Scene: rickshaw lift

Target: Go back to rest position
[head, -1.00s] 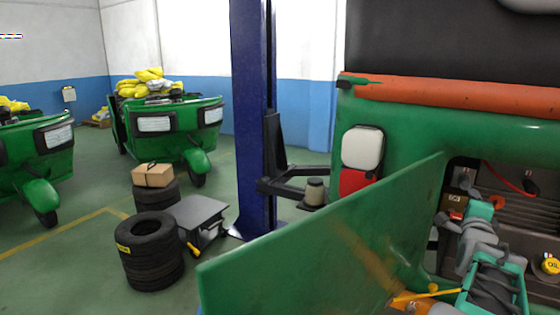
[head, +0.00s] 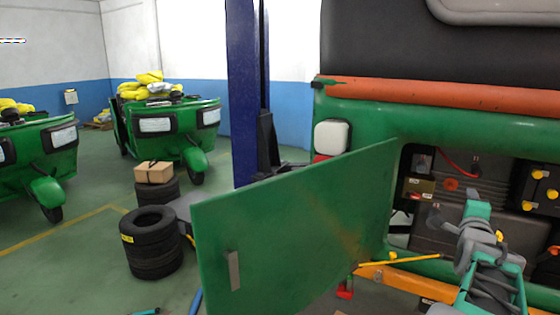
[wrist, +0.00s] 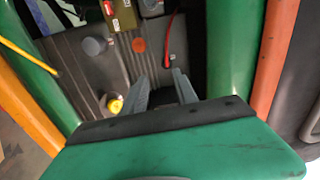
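My gripper (wrist: 160,80) shows in the wrist view as two grey fingers with a gap between them. It is open, with nothing visible in the gap. It faces the engine bay (wrist: 72,60) of the green rickshaw. In the head view, my green and grey arm is at the lower right in front of the engine bay (head: 440,240); the gripper cannot be made out clearly there. The rickshaw's green hatch door (head: 290,225) hangs open to the left of the bay.
A blue lift post (head: 243,100) stands behind the door. Two green rickshaws are parked farther back; one (head: 170,140) carries yellow bags. A yellow rod (head: 400,260) is below the bay.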

